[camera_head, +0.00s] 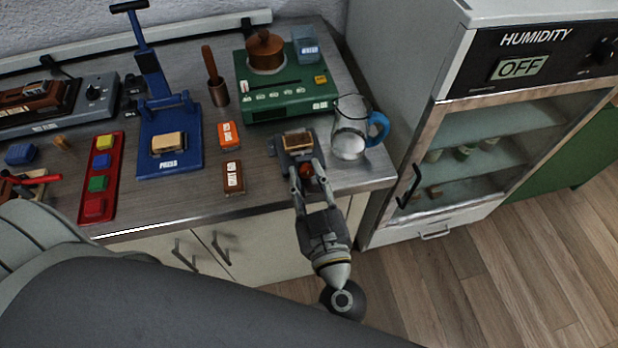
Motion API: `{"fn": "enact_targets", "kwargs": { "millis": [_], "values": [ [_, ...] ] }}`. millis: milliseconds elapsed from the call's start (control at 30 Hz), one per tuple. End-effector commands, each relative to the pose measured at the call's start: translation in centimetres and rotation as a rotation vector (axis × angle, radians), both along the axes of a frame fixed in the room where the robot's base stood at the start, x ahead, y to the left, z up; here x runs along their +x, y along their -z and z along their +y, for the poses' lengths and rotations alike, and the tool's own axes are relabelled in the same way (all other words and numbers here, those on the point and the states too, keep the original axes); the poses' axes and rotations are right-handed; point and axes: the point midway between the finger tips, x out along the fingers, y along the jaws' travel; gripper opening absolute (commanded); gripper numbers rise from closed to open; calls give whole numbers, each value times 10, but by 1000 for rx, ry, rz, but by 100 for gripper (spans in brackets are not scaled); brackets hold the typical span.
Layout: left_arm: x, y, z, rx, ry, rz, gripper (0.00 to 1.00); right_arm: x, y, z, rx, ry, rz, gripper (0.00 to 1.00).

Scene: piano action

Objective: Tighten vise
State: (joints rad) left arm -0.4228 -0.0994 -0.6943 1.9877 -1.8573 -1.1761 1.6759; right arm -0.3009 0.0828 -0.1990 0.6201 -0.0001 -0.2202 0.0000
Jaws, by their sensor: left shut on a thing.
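A small dark grey vise (286,160) stands near the front edge of the workbench, with a light brown wooden block (298,139) at its top between the jaws. My left gripper (306,176) reaches in from the front edge. The fingers partly hide the knob and the vise's lower front. I cannot tell how firmly the jaws press the block. My right gripper is not in view.
A glass jug (350,131) with a blue handle stands close right of the vise. Left are orange (229,135) and brown (233,178) boxes and a blue press (172,130). Behind is a green device (288,88). A humidity cabinet (490,150) stands right of the bench.

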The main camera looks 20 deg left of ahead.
Motion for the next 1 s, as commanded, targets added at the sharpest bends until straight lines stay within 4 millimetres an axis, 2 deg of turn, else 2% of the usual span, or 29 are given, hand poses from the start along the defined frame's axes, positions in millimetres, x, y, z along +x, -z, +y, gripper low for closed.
{"fn": "enact_targets", "kwargs": {
  "millis": [600,1000],
  "values": [
    [1,0,-1,350,-1,238,3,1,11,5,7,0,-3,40],
    [1,0,-1,453,-1,308,3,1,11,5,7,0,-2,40]
  ]
}}
